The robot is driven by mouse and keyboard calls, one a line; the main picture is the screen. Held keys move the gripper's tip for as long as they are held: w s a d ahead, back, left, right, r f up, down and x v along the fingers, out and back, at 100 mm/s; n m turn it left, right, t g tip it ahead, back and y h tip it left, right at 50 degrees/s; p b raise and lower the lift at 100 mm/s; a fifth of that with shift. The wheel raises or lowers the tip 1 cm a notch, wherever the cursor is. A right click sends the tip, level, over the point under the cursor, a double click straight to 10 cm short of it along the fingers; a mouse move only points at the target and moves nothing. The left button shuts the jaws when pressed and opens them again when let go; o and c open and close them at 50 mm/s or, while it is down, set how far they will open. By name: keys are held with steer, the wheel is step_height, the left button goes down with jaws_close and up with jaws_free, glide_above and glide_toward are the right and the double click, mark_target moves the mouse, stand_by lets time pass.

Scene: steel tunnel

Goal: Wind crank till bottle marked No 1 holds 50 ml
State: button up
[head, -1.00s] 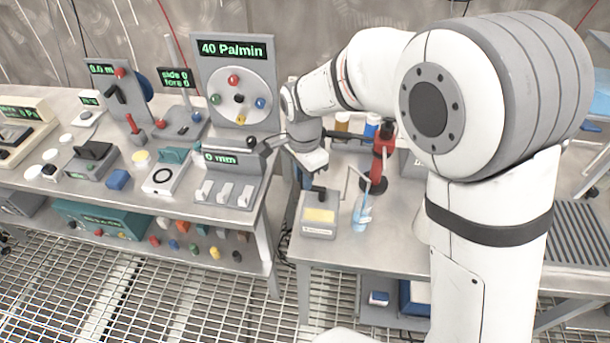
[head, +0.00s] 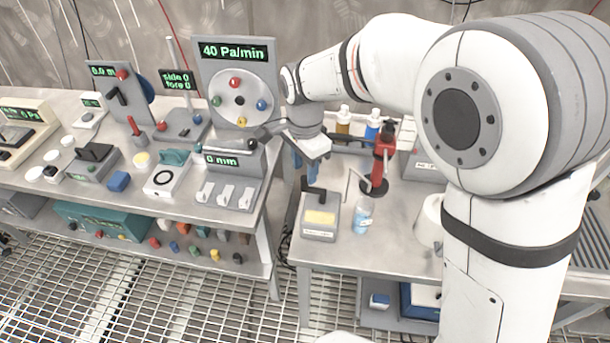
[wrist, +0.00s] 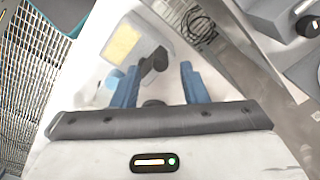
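A grey box with a yellow label (head: 320,216) stands at the left front of the right-hand table. A black crank handle (head: 314,189) sits at its back edge. The handle also shows in the wrist view (wrist: 154,61), between and beyond the fingertips. A small clear bottle with blue on it (head: 361,216) stands on the table just right of the box; its marking and level are too small to read. My gripper (head: 306,170) is above and behind the handle, pointing down. Its blue fingers are apart with a gap between them in the wrist view (wrist: 158,72); nothing is clearly held.
A red stand (head: 381,165) with a thin bent tube stands behind the bottle. Brown and blue capped bottles (head: 372,126) stand farther back. A white rounded object (head: 430,222) is to the right, partly behind my arm. The left bench carries a panel reading 40 Pa/min (head: 236,95).

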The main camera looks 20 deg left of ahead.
steer(key=shift+r, duration=1.85)
steer(key=shift+d, duration=0.15)
steer(key=d+r+n+t, duration=0.1)
steer(key=d+r+n, duration=0.25)
steer(key=d, duration=1.65)
steer(key=s+d+n, duration=0.1)
steer(key=s+d, duration=0.4)
steer(key=d, duration=0.3)
steer(key=s+d+f+n+t, duration=0.1)
steer(key=s+d, duration=0.4)
steer(key=d, duration=0.2)
steer(key=shift+s+d+f+n+t, duration=0.15)
steer(key=shift+s+d+n+t, duration=0.15)
steer(key=shift+s+d+n, duration=0.1)
